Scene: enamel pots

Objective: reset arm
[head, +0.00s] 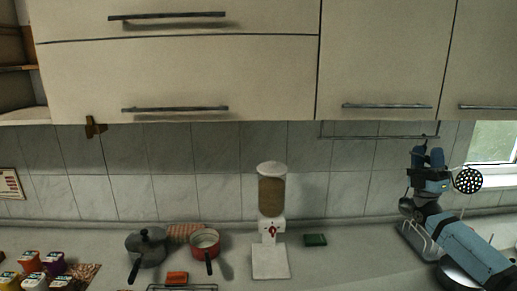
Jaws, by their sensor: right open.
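My right arm comes in from the lower right, and its blue and dark gripper (428,158) points up in front of the tiled wall. The gripper is open, with nothing seen between its fingers. It is well to the right of the pots. A dark grey pot (147,247) with a lid stands on the counter at left. A red pot (206,243) with a pale inside and a dark handle stands beside it. My left gripper is not in view.
A cereal dispenser (272,215) stands mid-counter, with a green box (315,240) to its right. Colourful small tubs (30,262) sit at lower left. A perforated round utensil (467,180) is right of my gripper. Closed cabinets (180,70) hang above.

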